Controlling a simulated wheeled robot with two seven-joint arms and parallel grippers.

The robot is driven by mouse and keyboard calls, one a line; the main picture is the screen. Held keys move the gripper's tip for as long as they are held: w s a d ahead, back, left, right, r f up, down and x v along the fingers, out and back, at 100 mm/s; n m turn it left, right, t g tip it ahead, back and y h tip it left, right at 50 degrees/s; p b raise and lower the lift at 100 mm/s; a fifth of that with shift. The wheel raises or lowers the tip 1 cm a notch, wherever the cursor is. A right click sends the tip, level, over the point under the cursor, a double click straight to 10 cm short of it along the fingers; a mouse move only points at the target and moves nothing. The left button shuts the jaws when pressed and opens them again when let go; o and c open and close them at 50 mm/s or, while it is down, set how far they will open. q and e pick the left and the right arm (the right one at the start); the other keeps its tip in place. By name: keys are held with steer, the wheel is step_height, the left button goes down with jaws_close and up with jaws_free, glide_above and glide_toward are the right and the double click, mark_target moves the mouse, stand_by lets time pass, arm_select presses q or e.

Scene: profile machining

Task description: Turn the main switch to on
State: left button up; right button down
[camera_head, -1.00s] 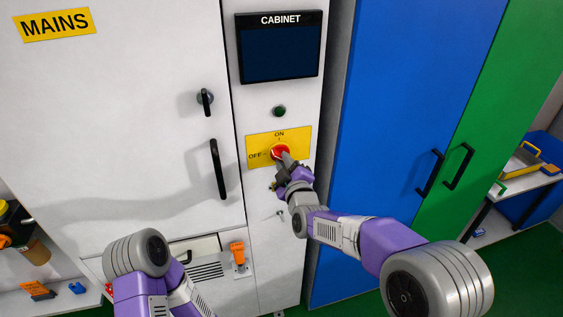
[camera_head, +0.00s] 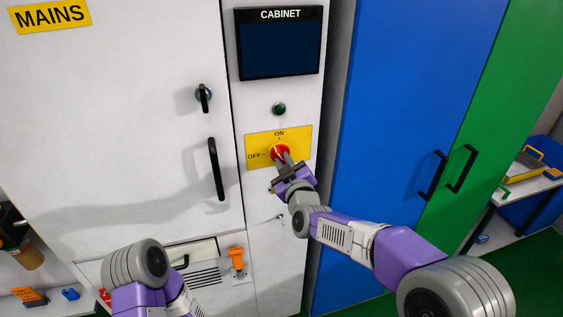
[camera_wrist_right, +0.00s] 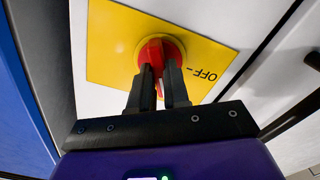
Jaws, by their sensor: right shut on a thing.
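The main switch (camera_head: 279,152) is a red rotary knob on a yellow plate (camera_head: 302,135) marked ON at the top and OFF at the left, on the cabinet's white front. My right gripper (camera_head: 285,160) reaches it from below right, its fingers shut on the red knob. In the right wrist view the two dark fingers (camera_wrist_right: 159,85) stand on either side of the handle of the red knob (camera_wrist_right: 163,49). The fingers hide part of the handle. My left arm shows at the lower left, but its gripper is not in view.
A dark screen (camera_head: 279,48) labelled CABINET and a small green button (camera_head: 279,109) are above the switch. A MAINS door (camera_head: 110,110) with a black handle (camera_head: 216,169) is at the left. Tall blue (camera_head: 400,120) and green (camera_head: 500,110) doors stand at the right.

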steer(key=shift+f+m+b, duration=0.15)
steer(key=shift+m+b, duration=0.3)
steer(key=shift+m, duration=0.55)
steer(key=shift+m+b, duration=0.9)
steer(key=shift+b, duration=0.05)
steer(key=shift+m+b, duration=0.7)
steer(key=shift+m, duration=0.4)
steer(key=c, duration=1)
jaws_free()
steer(key=shift+s, duration=0.1)
